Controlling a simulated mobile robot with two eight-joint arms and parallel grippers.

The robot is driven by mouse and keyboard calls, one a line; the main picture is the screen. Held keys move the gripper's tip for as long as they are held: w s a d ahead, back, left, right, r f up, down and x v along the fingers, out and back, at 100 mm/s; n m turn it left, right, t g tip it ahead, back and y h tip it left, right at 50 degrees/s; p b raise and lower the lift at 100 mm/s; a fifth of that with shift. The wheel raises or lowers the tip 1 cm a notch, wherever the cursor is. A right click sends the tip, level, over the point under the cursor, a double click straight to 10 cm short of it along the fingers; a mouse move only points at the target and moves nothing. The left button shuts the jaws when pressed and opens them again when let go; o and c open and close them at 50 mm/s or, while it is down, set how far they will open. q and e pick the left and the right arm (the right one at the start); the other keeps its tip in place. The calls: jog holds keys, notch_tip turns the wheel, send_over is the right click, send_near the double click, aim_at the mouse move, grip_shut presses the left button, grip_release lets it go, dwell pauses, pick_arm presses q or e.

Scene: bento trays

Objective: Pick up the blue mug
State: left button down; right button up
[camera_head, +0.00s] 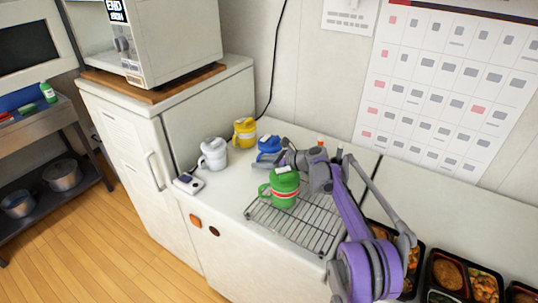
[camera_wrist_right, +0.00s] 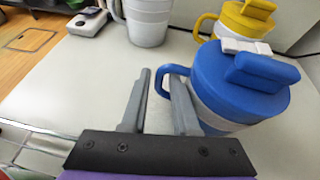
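The blue mug (camera_wrist_right: 240,85), with a blue lid and a pale band, stands upright on the white counter. It also shows in the head view (camera_head: 268,144), partly hidden by my right gripper (camera_head: 284,157). In the right wrist view my right gripper (camera_wrist_right: 160,82) has its two fingers apart. The mug's handle points toward the gripper, and its outer edge appears between the fingertips, with the right finger close to the handle's opening. I cannot tell whether they touch. My left gripper is not in view.
A white mug (camera_head: 213,154) and yellow mug (camera_head: 244,132) stand left of the blue one. Bento trays (camera_head: 437,292) lie at the right. A small white device (camera_head: 188,183) lies at the counter's left edge.

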jog(key=shift+x, duration=0.75)
grip_shut()
dwell(0.9)
